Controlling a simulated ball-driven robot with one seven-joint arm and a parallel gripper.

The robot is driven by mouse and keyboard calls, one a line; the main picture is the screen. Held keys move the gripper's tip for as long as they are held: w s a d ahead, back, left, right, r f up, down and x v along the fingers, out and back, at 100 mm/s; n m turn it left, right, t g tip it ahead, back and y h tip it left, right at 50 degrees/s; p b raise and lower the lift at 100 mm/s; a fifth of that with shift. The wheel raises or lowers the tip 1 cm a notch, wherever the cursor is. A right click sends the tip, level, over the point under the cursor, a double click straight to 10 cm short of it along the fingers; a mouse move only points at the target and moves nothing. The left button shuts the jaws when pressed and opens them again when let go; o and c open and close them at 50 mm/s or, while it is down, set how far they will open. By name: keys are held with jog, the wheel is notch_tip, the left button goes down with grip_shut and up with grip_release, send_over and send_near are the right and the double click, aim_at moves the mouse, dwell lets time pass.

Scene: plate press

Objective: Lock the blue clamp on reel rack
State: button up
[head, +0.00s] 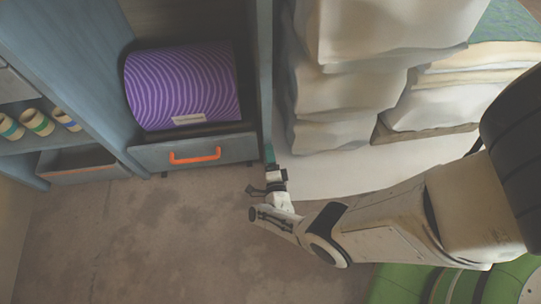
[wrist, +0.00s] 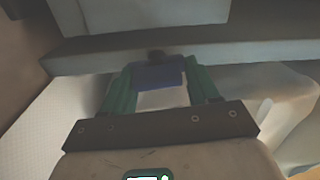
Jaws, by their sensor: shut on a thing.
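The blue clamp (wrist: 158,76) sits between the green fingers of my gripper (wrist: 160,88) in the wrist view, against the grey-blue edge of the reel rack (wrist: 235,52). A pale part shows just below the blue. My gripper is shut on the clamp. In the head view my gripper (head: 271,158) is at the lower end of the rack's right upright (head: 265,75). The clamp cannot be made out there, and its lock state cannot be told.
A purple striped roll (head: 183,88) lies in the rack above a drawer with an orange handle (head: 195,156). Small reels (head: 38,122) sit on the left shelf. White sacks (head: 350,100) are stacked right of the upright. The brown floor (head: 130,240) at lower left is clear.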

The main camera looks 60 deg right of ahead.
jog(key=shift+s+d+f+m, duration=0.1)
jog(key=shift+s+f+m, duration=0.2)
jog(key=shift+m, duration=0.3)
jog(key=o, duration=0.8)
jog(key=shift+o, duration=0.5)
jog(key=shift+w, duration=0.1)
jog(key=shift+w+r, duration=0.1)
jog(key=p+v, duration=0.2)
jog(key=v, duration=0.9)
jog(key=shift+d, duration=0.1)
